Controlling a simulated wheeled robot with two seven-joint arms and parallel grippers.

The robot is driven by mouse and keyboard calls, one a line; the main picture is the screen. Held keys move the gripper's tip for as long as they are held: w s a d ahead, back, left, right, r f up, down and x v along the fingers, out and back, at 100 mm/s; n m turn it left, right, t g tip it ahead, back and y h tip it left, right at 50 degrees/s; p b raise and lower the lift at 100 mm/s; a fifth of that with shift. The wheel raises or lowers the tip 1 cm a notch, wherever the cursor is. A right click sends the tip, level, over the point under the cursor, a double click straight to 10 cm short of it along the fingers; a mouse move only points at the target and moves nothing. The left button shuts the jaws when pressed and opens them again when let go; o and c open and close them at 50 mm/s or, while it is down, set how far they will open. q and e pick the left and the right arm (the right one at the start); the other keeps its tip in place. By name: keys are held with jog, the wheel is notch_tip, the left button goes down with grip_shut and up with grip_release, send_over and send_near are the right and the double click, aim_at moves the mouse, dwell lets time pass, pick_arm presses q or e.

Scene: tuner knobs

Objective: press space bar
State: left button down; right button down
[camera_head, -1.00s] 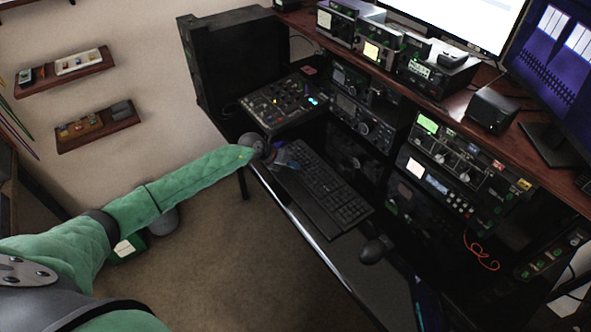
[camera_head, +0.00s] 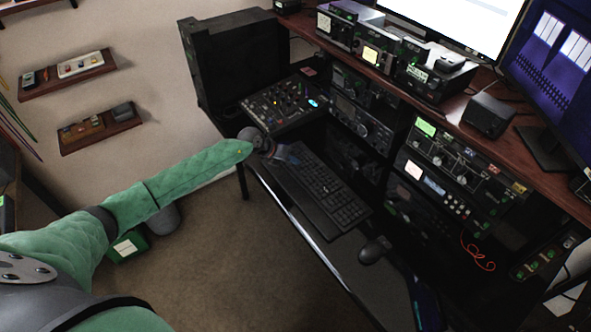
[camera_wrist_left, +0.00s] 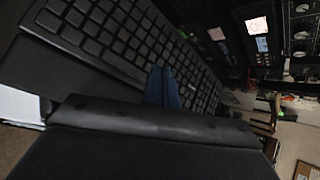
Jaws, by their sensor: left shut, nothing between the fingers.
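A black keyboard (camera_head: 318,190) lies on the dark desk, and its keys fill the upper left of the left wrist view (camera_wrist_left: 120,38). I cannot pick out the space bar for certain in either view. My left gripper (camera_head: 292,160) is at the far left end of the keyboard in the head view. Its shut blue-grey fingers (camera_wrist_left: 163,88) show over the keyboard in the wrist view, with nothing between them. I cannot tell whether the fingertips touch a key. My right gripper is not in view.
A mouse (camera_head: 374,250) lies right of the keyboard. A mixer panel (camera_head: 284,104) stands beyond its left end. Radio units (camera_head: 362,124) rise behind it under a wooden shelf (camera_head: 545,170). Open carpet (camera_head: 230,270) lies in front of the desk.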

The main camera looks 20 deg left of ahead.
pick_arm(q)
notch_tip(320, 180, up, 3)
jog(key=shift+f+p, duration=0.2)
jog(key=shift+p, duration=0.4)
jog(key=shift+d, duration=0.1)
